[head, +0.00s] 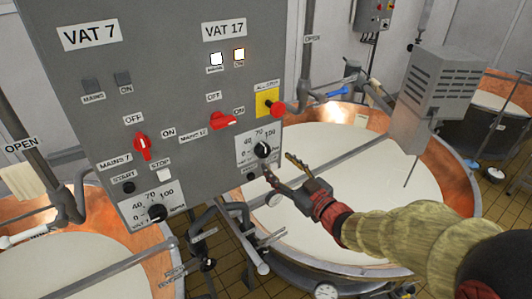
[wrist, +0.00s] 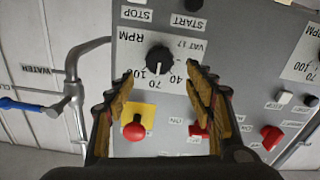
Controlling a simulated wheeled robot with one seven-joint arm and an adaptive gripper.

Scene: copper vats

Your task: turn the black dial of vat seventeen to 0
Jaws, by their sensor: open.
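The black dial of vat seventeen (head: 263,150) is on the grey control panel, on a white scale plate under the VAT 17 column. It also shows in the wrist view (wrist: 160,59), upside down, with its scale numbers below it. Its pale mark seems to point towards the 70 to 100 part of the scale; I cannot read it exactly. My gripper (head: 279,165) is open and empty, just in front of the panel and close to the dial. In the wrist view my fingertips (wrist: 160,73) are spread left and right of the dial, apparently short of it.
A red stop button (head: 277,108) on a yellow plate and a red switch (head: 223,120) sit above the dial. The vat 7 dial (head: 157,212) is at lower left. A milk-filled copper vat (head: 410,185) lies behind my gripper, with pipes below the panel.

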